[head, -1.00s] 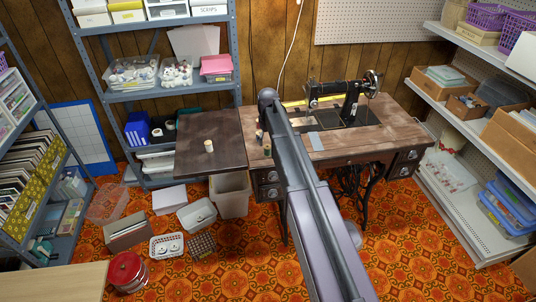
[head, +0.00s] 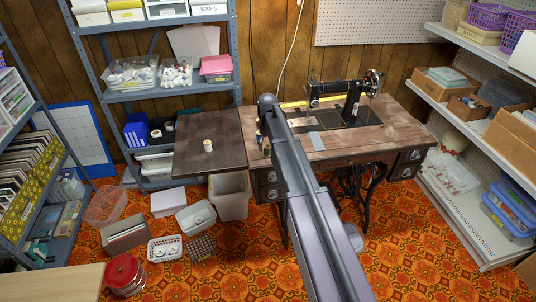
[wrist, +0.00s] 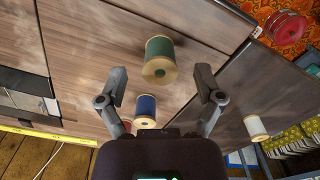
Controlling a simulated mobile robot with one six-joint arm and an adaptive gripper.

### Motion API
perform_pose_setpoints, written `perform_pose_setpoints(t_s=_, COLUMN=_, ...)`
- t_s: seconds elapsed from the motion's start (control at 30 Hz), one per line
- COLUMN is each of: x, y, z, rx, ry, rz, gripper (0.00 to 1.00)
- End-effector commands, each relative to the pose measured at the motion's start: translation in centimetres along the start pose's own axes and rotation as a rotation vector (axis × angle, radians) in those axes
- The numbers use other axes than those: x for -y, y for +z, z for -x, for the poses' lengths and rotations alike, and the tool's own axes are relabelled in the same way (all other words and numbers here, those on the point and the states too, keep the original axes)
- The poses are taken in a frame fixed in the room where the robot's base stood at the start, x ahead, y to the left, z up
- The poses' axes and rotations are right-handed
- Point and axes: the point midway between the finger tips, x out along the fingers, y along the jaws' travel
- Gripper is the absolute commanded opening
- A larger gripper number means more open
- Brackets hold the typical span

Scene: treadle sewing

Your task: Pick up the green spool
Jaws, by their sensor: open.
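In the wrist view the green spool (wrist: 159,62), with pale wooden ends, stands on the wooden tabletop (wrist: 95,45). My gripper (wrist: 160,74) is open and empty, with one finger on each side of the spool and gaps on both sides. Whether the fingers are down at the spool's height is hard to tell. A blue spool (wrist: 146,108) stands close by, nearer to the gripper's palm. In the head view my arm covers much of this spot, and the green spool cannot be made out clearly.
A cream spool (head: 208,145) stands on the dark side leaf (head: 190,165); it also shows in the wrist view (wrist: 256,127). A black sewing machine (head: 345,100) sits on the table to the right. A waste bin (head: 229,198) and several baskets stand on the floor below.

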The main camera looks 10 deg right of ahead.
Motion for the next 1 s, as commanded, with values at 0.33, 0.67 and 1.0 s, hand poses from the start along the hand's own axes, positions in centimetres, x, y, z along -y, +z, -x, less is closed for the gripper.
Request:
perform_pose_setpoints(t_s=0.33, x=0.0, y=0.0, z=-2.3, rx=0.0, ry=0.0, rz=0.0, gripper=0.85)
perform_pose_setpoints(t_s=0.67, x=0.0, y=0.0, z=-2.3, rx=0.0, ry=0.0, rz=0.0, gripper=0.85)
perform_pose_setpoints(t_s=1.0, x=0.0, y=0.0, z=-2.3, rx=0.0, ry=0.0, rz=0.0, gripper=0.85)
